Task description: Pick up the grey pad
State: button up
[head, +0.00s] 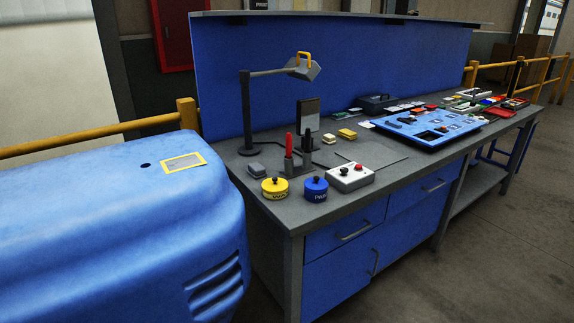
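A small grey pad (256,170) lies on the left end of the grey workbench (311,211), behind a yellow round pot and left of a tool holder. It looks like a low block with a lighter lower part. A flat, thin grey sheet or mat (375,154) also lies on the bench, further right, in front of the blue board. My gripper is not in view.
A yellow pot (275,189), a blue pot (315,190) and a white button box (350,178) line the front edge. A lamp (246,115) stands behind. A blue board (425,128) lies right. A large blue housing (110,225) fills the left.

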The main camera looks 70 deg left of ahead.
aim_at(257, 170)
jog(key=i, duration=1.9)
jog(key=u, duration=2.6)
